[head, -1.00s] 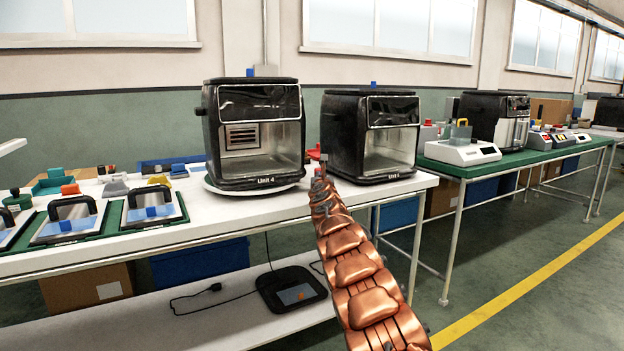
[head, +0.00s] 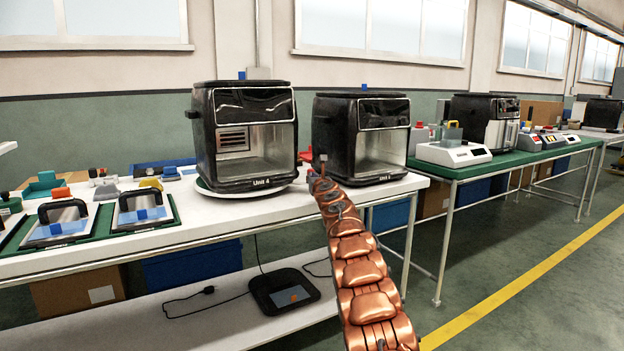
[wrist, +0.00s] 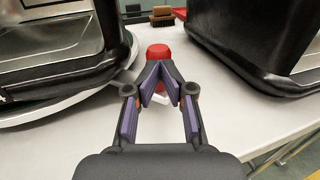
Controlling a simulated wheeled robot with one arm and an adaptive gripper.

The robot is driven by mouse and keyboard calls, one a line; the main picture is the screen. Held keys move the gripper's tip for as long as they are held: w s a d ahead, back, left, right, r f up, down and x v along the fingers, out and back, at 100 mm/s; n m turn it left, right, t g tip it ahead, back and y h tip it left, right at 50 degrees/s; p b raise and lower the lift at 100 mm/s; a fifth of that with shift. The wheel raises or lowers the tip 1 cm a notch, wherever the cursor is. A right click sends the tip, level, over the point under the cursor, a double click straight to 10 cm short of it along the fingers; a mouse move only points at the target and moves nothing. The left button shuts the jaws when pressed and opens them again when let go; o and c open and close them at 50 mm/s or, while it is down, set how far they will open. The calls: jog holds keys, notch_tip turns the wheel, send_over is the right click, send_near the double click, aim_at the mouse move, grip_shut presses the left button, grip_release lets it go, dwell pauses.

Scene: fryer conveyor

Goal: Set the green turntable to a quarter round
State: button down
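A pale round turntable (head: 207,187) lies under the black fryer marked Unit 4 (head: 205,140) on the white bench. Its rim also shows at the left of the wrist view (wrist: 60,108). The fryer's open front faces me. My gripper (head: 319,162) is between Unit 4 and the fryer to its right, low over the bench. In the wrist view my gripper (wrist: 160,68) has its fingertips together, with nothing clearly between them. A red rounded knob (wrist: 158,52) is just beyond the tips; I cannot tell if they touch it.
The second fryer (head: 334,140) stands close on the right of my gripper. A red tray (wrist: 197,14) and a brush (wrist: 162,16) lie behind the gap. Panels with black handles (head: 145,207) occupy the bench's left. Bare white bench (wrist: 225,117) lies below the right fryer.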

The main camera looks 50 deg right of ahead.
jog(key=shift+s+d+r, duration=0.25)
jog(key=shift+r, duration=0.05)
jog(key=shift+f+b, duration=0.1)
jog(key=shift+b, duration=0.2)
